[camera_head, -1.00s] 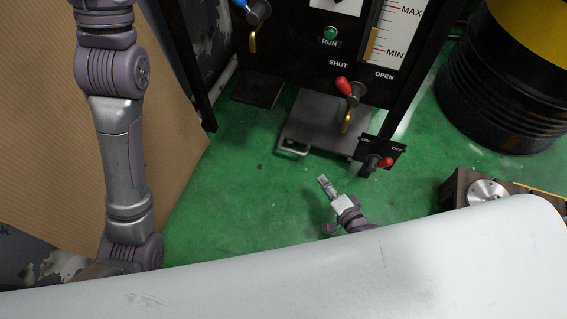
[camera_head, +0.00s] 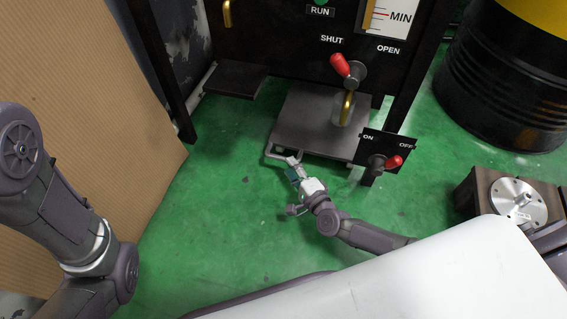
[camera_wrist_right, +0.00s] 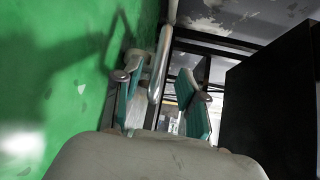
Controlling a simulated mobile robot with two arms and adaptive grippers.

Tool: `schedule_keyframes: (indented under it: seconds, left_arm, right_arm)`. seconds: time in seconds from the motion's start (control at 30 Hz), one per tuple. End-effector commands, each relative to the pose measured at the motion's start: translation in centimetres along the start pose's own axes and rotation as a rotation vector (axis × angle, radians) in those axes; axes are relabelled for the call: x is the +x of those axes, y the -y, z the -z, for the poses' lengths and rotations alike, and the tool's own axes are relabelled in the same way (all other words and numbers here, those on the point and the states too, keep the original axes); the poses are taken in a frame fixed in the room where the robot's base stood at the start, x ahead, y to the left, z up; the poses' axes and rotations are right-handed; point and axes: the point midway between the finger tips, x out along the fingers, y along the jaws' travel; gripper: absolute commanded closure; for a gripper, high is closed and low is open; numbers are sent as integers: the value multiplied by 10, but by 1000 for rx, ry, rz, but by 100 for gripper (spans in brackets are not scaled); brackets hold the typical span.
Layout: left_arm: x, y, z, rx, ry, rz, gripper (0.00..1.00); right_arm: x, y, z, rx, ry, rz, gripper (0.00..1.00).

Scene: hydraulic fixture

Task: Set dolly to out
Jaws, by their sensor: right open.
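The dolly (camera_head: 305,115) is a flat grey plate low on the green floor, partly under the black fixture. Its pale bar handle (camera_head: 278,155) sticks out at the front left corner. My right gripper (camera_head: 292,168) is at this handle, with its fingers reaching up to it. In the right wrist view the open fingers (camera_wrist_right: 165,95) have teal pads, and the silver handle bar (camera_wrist_right: 160,60) shows between them, nearer the left finger. I cannot tell whether they touch. My left arm shows at the left of the head view, but its gripper is out of view.
Above the dolly hang a red-tipped SHUT/OPEN lever (camera_head: 341,66) and a brass spout (camera_head: 347,107). An ON/OFF switch panel (camera_head: 384,151) stands at its right. A black barrel (camera_head: 500,95) is at right, cardboard (camera_head: 80,100) at left. Green floor is clear front left.

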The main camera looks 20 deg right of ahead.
Motion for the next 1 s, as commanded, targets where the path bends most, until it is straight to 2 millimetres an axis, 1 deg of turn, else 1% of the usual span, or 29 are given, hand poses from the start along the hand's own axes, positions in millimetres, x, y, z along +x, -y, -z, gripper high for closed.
schedule_keyframes:
  seconds: [0.03, 0.1, 0.2, 0.3, 0.43, 0.67, 0.7, 0.93, 1.0]
  left_arm:
    - [-10, -2, 3, 0, 1, 0, 60]
    - [-15, -3, 5, 0, 1, 0, 60]
    - [-21, -4, 7, 0, 1, 0, 60]
    - [-24, -5, 8, 0, 0, 0, 60]
    - [-25, -5, 9, 0, 0, -1, 60]
    - [-25, -5, 8, 0, 0, -1, 60]
    - [-25, -5, 8, 0, 0, -1, 60]
    - [-25, -5, 8, 0, 1, -1, 60]
    - [-25, -5, 8, 0, 1, -1, 60]
  right_arm:
    - [12, -4, 1, -1, -1, 3, 59]
    - [25, -4, 0, -1, 0, 3, 59]
    - [38, -3, 0, -2, -1, 2, 59]
    - [47, -2, 0, -1, 0, 1, 59]
    - [52, -1, 0, -3, 0, -1, 59]
    - [53, 0, 0, -2, -1, -1, 59]
    - [53, 0, 0, -2, -1, -1, 60]
    - [52, 0, 0, -2, -1, -1, 99]
    - [52, 0, 0, -2, 0, -1, 100]
